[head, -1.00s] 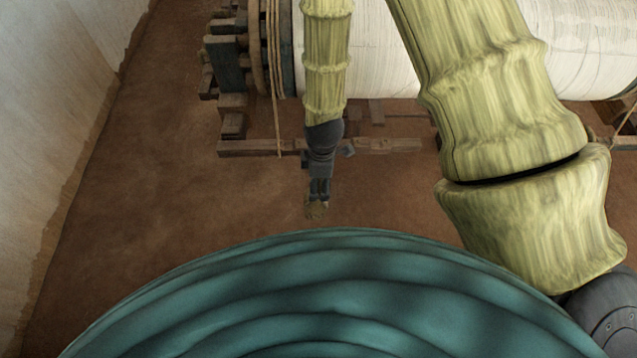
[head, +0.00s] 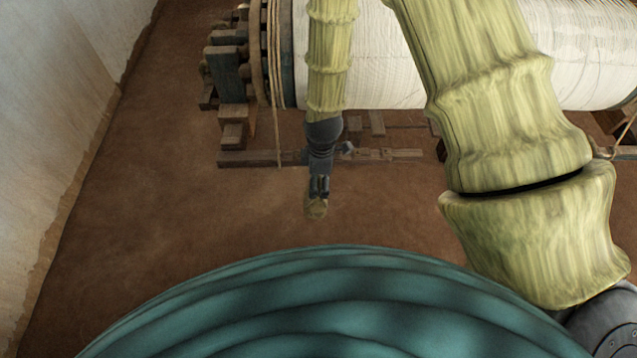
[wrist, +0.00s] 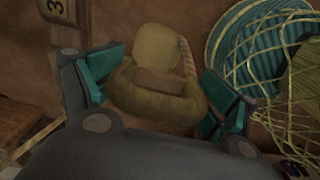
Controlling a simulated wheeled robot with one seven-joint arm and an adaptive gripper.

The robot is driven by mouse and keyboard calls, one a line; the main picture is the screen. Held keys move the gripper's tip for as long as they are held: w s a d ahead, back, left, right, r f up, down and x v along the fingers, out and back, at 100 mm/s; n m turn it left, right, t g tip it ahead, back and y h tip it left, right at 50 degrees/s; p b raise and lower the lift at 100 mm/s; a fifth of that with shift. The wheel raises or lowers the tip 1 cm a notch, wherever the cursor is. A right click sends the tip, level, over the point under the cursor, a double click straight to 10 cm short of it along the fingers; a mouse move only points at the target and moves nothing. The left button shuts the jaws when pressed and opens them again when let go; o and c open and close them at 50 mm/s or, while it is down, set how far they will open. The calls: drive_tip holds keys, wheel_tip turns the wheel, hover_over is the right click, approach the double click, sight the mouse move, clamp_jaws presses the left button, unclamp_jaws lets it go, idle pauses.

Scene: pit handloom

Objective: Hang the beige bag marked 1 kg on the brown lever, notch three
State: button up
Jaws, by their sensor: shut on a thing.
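The beige bag (wrist: 158,75) hangs in my gripper in the wrist view, with a rounded top, a rope-like cord at its right and a plain brown patch. No 1 kg mark is readable. My gripper (wrist: 158,98) has its teal-padded fingers on both sides of the bag. In the head view my gripper (head: 319,187) points down, with the small bag (head: 316,208) at its tip, over the brown floor. A wooden piece marked 3 (wrist: 57,10) shows at the wrist view's upper left, apart from the bag. I cannot tell whether it belongs to the brown lever.
The loom's large white roll (head: 380,60) lies behind my arm. A dark wooden frame (head: 230,100) stands at its left end, and a low wooden beam (head: 250,159) runs beneath. A pale wall (head: 60,110) is at the left. The floor (head: 150,200) between wall and loom is clear.

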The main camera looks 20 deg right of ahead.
drive_tip(key=shift+w+d+f+b, duration=0.1)
drive_tip(key=shift+w+d+b, duration=0.45)
drive_tip(key=shift+w, duration=1.3)
drive_tip(key=shift+w+d+f+b, duration=0.1)
drive_tip(key=shift+w+d+b, duration=0.4)
drive_tip(key=shift+w, duration=1.4)
drive_tip(key=shift+w+d+f+b, duration=0.1)
drive_tip(key=shift+w+d+b, duration=0.45)
drive_tip(key=shift+w, duration=1.3)
drive_tip(key=shift+f+b, duration=0.35)
drive_tip(key=shift+f, duration=0.75)
drive_tip(key=shift+f, duration=0.3)
drive_tip(key=o, duration=2)
drive_tip(key=shift+s, duration=0.1)
drive_tip(key=shift+d+r, duration=0.2)
drive_tip(key=shift+r, duration=3.5)
